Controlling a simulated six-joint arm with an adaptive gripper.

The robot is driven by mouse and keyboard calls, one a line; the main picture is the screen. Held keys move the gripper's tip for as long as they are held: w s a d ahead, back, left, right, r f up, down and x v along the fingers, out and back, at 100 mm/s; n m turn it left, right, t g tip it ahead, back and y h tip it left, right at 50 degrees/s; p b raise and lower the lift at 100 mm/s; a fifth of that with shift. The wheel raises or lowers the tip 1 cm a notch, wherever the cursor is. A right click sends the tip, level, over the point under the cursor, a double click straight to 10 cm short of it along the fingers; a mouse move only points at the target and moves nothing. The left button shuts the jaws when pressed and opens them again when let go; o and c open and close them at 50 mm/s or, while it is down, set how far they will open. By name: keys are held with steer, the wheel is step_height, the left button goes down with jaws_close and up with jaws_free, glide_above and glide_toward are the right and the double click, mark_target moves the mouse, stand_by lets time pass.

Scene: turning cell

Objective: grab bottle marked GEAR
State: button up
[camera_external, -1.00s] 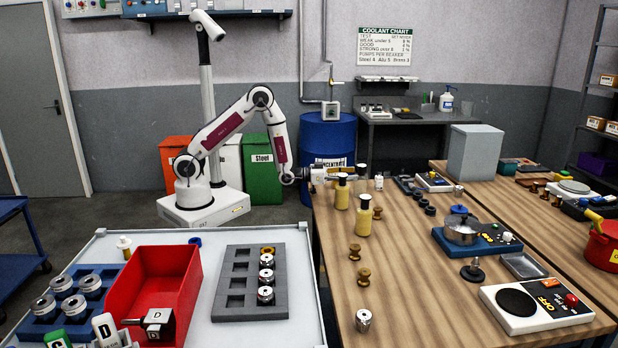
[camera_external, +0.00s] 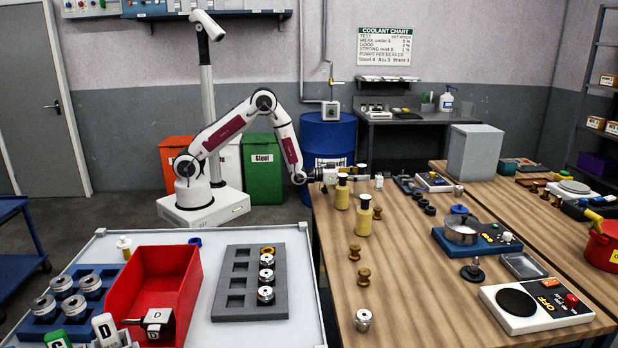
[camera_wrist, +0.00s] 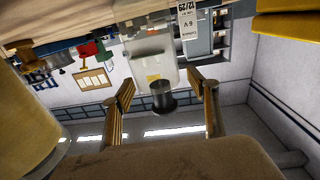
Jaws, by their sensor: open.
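My gripper (camera_external: 362,178) is open at the far left end of the wooden bench, reaching in behind a yellow bottle. In the wrist view its two fingers (camera_wrist: 162,103) stand apart, with a clear, pale bottle with a dark cap (camera_wrist: 150,62) showing between and beyond them. A small pale bottle (camera_external: 378,183) stands just right of the fingers in the external view. Two yellow bottles with dark tops stand nearer the camera, one close to the gripper (camera_external: 341,197) and one further forward (camera_external: 364,221). I cannot read GEAR on any bottle.
Blurred yellowish shapes fill the wrist view's left side (camera_wrist: 22,130) and top right corner (camera_wrist: 285,25). Brass pieces (camera_external: 363,276) stand along the bench's left edge. Dark rings (camera_external: 424,205) and a hotplate with a pot (camera_external: 462,232) lie to the right. A blue barrel (camera_external: 328,135) stands behind.

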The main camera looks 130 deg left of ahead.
steer(key=c, duration=1.2)
steer(key=shift+c, duration=0.2)
steer(key=shift+r, duration=0.15)
steer(key=shift+r, duration=4.9)
